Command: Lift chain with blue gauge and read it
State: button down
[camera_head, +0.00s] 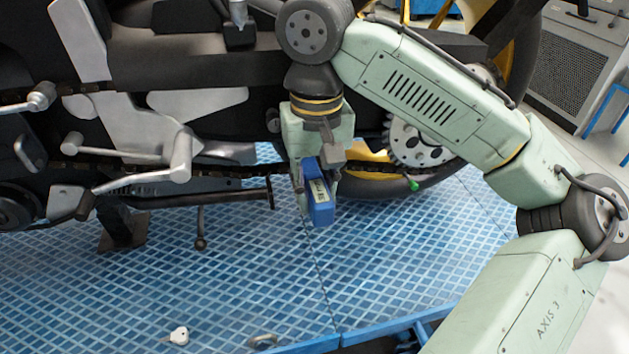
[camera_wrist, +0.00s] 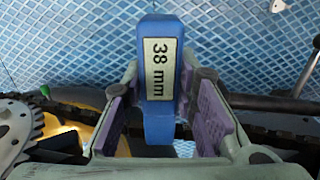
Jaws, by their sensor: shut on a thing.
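The blue gauge (camera_head: 319,207) is a block with a pale label reading "38 mm" in the wrist view (camera_wrist: 159,70). My gripper (camera_head: 316,182) is shut on it, with purple-padded fingers on both sides in the wrist view (camera_wrist: 160,100). The gauge points down and toward the viewer, above the blue platform. The dark chain (camera_head: 225,171) runs along the motorcycle's lower side to the rear sprocket (camera_head: 415,147). In the wrist view the chain (camera_wrist: 68,112) passes behind the gauge and fingers. Whether the gauge touches the chain is hidden.
The blue patterned platform (camera_head: 400,255) is mostly clear below my gripper. A small white part (camera_head: 178,336) and a grey part (camera_head: 262,341) lie near its front edge. A stand lever (camera_head: 201,225) hangs left of the gauge. A green-tipped piece (camera_head: 413,184) is right of it.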

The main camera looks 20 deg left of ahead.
jog(key=s+d+p, duration=0.1)
jog(key=s+d, duration=0.3)
jog(key=s, duration=0.1)
jog(key=shift+s, duration=0.35)
dwell(0.4)
jog(key=shift+s, duration=0.1)
dwell(0.5)
